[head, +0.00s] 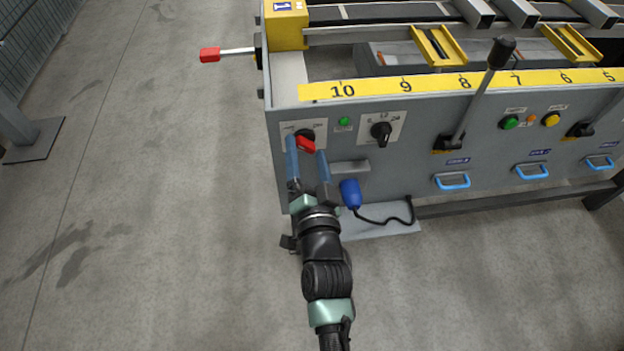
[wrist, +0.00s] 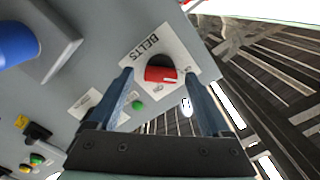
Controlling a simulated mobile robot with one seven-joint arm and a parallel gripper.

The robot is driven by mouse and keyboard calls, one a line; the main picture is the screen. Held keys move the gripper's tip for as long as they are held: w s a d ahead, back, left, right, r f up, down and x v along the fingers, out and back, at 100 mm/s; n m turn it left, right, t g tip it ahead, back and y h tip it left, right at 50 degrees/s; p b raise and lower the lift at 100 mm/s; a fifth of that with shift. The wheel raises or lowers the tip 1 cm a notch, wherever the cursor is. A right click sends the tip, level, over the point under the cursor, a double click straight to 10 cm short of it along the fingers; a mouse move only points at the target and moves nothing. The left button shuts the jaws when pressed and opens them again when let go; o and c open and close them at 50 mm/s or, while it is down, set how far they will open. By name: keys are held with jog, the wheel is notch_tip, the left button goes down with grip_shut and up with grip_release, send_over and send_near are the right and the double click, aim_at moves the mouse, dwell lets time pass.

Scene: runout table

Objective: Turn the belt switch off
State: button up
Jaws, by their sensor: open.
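The belt switch is a rotary knob with a red handle (head: 306,146) on a white plate at the left end of the table's grey front panel. In the wrist view the red knob (wrist: 160,74) sits on a plate lettered "BELTS". My gripper (head: 307,145) is open, its two blue fingers pointing at the panel with the red handle between them. In the wrist view the fingers (wrist: 164,82) stand on either side of the knob, with gaps to it. I cannot tell whether a finger touches it. In the head view the fingers cover part of the plate.
A green light (head: 344,122) and a black rotary knob (head: 381,132) are right of the switch. A blue plug (head: 350,194) with a cable hangs below. A red-tipped lever (head: 210,55) sticks out left. A tall black-knobbed lever (head: 501,52) stands further right. The floor at left is clear.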

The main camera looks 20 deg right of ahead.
jog(key=p+v, duration=0.2)
jog(key=v, duration=1)
jog(key=shift+r, duration=0.1)
